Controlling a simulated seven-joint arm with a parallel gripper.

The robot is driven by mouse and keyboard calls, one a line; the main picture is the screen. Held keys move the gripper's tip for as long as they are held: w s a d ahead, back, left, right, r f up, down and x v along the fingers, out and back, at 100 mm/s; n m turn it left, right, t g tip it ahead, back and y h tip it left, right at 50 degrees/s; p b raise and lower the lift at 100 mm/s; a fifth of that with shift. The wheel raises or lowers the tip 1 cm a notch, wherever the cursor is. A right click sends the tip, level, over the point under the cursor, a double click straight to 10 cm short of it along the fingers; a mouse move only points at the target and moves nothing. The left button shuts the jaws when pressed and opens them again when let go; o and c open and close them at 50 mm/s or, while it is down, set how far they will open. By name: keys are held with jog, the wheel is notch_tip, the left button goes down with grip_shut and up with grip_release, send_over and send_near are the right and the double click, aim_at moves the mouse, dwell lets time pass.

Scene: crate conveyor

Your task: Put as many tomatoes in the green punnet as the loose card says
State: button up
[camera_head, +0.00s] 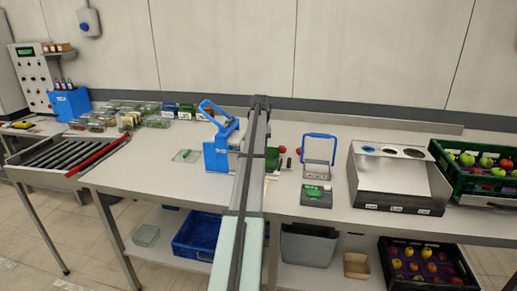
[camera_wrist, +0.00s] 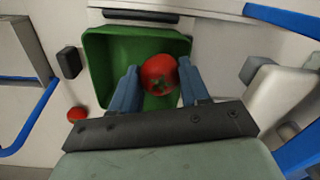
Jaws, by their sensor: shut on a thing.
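In the wrist view my gripper (camera_wrist: 160,85) has its two blue fingers shut on a red tomato (camera_wrist: 160,73). The tomato is over the green punnet (camera_wrist: 98,68), whose inside shows around it; no other tomato shows in the visible part. A second red tomato (camera_wrist: 77,114) lies outside the punnet, by its lower left corner. In the head view my arm hides the gripper and most of the punnet; a green edge (camera_head: 272,160) shows right of the arm. I cannot make out a loose card or its writing.
A blue-handled device (camera_head: 216,153) stands left of my arm, and a scale with a green display (camera_head: 317,192) right of it. A steel bin unit (camera_head: 400,177) and a dark green crate of fruit (camera_head: 463,174) stand further right. Clear packs (camera_head: 155,122) stand at the left back.

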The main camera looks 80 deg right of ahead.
jog(key=o, duration=1.1)
jog(key=shift+r, duration=0.1)
jog(key=shift+r, duration=3.45)
